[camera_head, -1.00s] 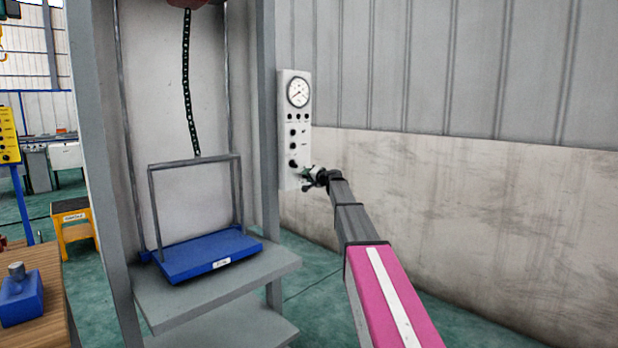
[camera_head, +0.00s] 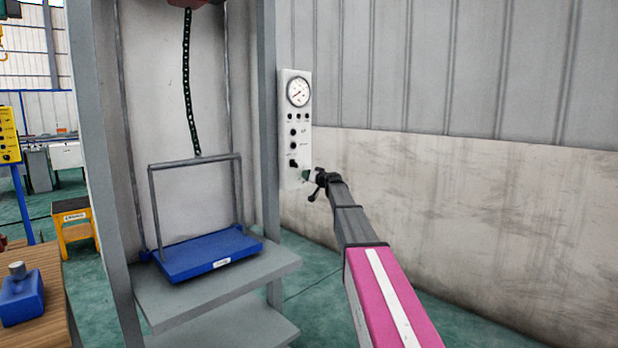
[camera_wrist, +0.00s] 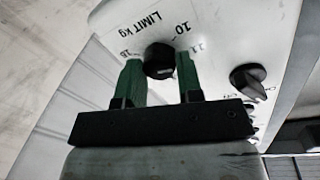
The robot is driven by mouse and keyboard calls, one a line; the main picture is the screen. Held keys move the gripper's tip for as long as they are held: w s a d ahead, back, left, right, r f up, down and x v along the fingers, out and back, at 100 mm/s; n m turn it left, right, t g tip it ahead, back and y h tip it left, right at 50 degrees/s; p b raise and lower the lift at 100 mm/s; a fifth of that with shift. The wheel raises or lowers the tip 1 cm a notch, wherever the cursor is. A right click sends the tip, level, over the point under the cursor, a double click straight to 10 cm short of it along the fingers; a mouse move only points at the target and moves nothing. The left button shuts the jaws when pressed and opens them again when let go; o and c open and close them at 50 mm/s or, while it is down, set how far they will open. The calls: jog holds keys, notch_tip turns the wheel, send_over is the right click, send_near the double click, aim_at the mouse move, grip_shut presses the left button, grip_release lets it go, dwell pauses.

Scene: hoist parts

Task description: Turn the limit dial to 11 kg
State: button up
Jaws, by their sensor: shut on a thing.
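The limit dial (camera_wrist: 158,60) is a black round knob on a white panel marked "LIMIT kg". In the wrist view, a 10 is printed above it and an 11 to its upper right. A number to its left is hard to read. My gripper (camera_wrist: 159,78) has its two green fingers on either side of the knob and is shut on it. I cannot make out clearly which number the dial points at. In the head view, my gripper (camera_head: 306,175) is at the lower part of the control panel (camera_head: 286,110).
Another black knob (camera_wrist: 248,78) sits close to the right finger in the wrist view. A round gauge (camera_head: 298,92) tops the panel. The panel is beside a grey hoist frame (camera_head: 267,130) with a blue platform (camera_head: 208,256) hung from a chain. The wall to the right is clear.

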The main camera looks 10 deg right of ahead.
jog(key=shift+s+f, duration=0.1)
jog(key=shift+f, duration=0.05)
jog(key=o, duration=0.9)
jog(key=v, duration=1)
jog(key=shift+s+d, duration=0.2)
jog(key=shift+s, duration=0.1)
